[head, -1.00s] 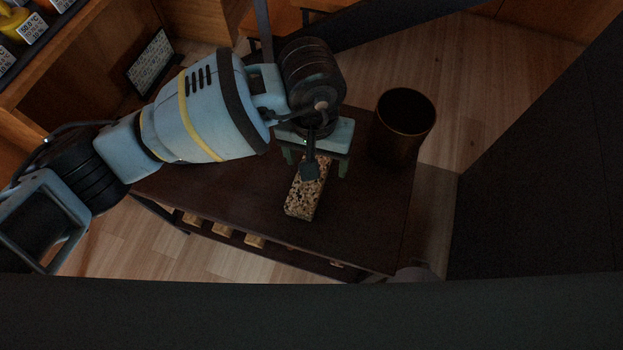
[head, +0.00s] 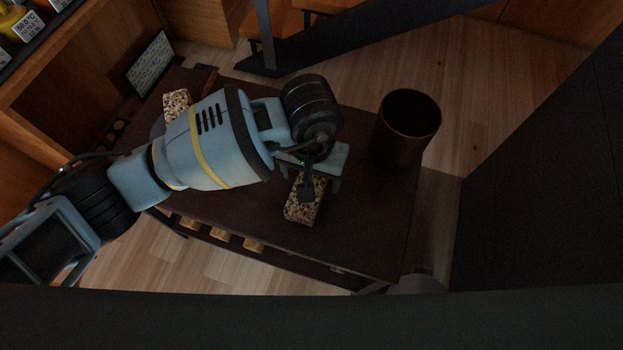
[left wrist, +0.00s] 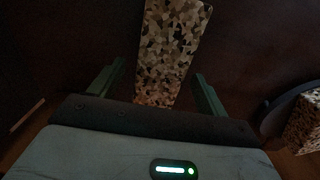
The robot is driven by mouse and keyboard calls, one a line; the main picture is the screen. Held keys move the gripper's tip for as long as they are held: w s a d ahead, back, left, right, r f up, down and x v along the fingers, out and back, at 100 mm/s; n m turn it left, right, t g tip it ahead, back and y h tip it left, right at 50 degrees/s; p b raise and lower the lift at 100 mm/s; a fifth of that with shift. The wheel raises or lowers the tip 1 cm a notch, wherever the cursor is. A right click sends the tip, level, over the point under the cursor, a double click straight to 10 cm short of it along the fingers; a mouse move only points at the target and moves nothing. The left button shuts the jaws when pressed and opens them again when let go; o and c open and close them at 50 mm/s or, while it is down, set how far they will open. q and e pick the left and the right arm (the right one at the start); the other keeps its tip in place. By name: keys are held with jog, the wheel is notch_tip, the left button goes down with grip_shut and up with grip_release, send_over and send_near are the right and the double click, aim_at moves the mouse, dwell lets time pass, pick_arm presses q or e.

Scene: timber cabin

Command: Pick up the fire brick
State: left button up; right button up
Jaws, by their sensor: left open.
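The fire brick, a speckled tan, black and cream block (head: 302,211), lies on the dark table (head: 250,215) below my left gripper (head: 310,180). The gripper and wrist hide its far part in the head view. In the left wrist view the brick (left wrist: 172,45) runs up from between the two green fingers of the open left gripper (left wrist: 158,72), one finger on each side with a gap. I cannot tell the height of the fingertips over the brick. My right gripper is not in view.
A similar speckled block (head: 176,103) sits at the table's far left, partly behind my arm; it also shows at the right of the left wrist view (left wrist: 306,126). A dark bin (head: 408,130) stands on the table's right side. A sign-like panel (head: 151,63) stands back left.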

pick_arm(q)
jog(key=shift+f, duration=0.8)
jog(key=c, duration=1.5)
jog(key=shift+o, duration=0.2)
jog(key=shift+r, duration=0.15)
